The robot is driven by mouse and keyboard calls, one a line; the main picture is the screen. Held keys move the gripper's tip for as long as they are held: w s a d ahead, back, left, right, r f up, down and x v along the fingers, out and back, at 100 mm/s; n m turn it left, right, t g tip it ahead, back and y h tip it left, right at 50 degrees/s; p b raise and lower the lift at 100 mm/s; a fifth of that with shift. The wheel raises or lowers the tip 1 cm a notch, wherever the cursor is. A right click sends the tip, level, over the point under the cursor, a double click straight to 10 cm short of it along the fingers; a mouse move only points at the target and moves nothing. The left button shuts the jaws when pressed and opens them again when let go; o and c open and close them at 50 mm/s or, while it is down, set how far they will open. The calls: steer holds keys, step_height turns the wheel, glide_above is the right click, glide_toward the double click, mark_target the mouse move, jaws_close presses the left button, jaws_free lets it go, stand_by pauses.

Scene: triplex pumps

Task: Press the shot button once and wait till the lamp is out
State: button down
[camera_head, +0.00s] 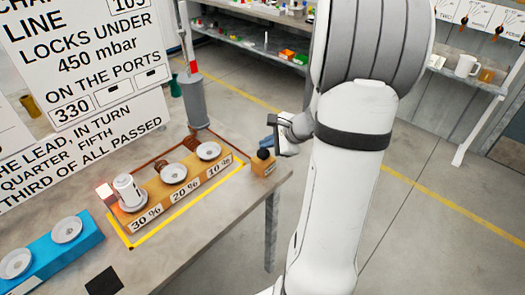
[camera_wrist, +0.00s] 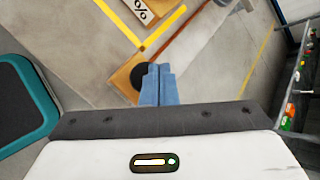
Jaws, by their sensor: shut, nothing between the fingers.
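The shot button is most likely the black round knob (camera_head: 263,154) on a small wooden block (camera_head: 263,168) at the right end of the bench; the block's label is too small to read. In the wrist view the black disc (camera_wrist: 139,75) lies just left of and partly behind my fingers. My gripper (camera_head: 267,145) is shut and empty, its blue fingertips just above the knob; contact cannot be told. The shut fingers also show in the wrist view (camera_wrist: 158,68).
A wooden stand (camera_head: 160,190) marked 30, 20 and 10 % holds pale round seats, with a white canister (camera_head: 129,191) on the 30 % one. A blue stand (camera_head: 45,252) is at lower left. A grey post (camera_head: 194,98) rises behind. Shelves line the back.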

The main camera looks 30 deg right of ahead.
mark_target(267, 154)
step_height(267, 154, up, 5)
steer(key=p, duration=0.3)
steer(key=shift+p, duration=0.35)
stand_by(0.7)
steer(key=s+a+r+n+g, duration=0.35)
steer(key=s+a+n, duration=0.25)
steer(key=a+n, duration=0.45)
steer(key=s+a+r+n+h, duration=0.2)
steer(key=s+n, duration=0.3)
steer(key=s, duration=0.1)
steer(key=s+a+r+n+g+h, duration=0.1)
steer(key=s+a+r+n+h, duration=0.1)
steer(key=s+n, duration=0.3)
steer(key=shift+s+a+h, duration=0.35)
steer(key=shift+s+h, duration=0.05)
steer(key=shift+s, duration=0.3)
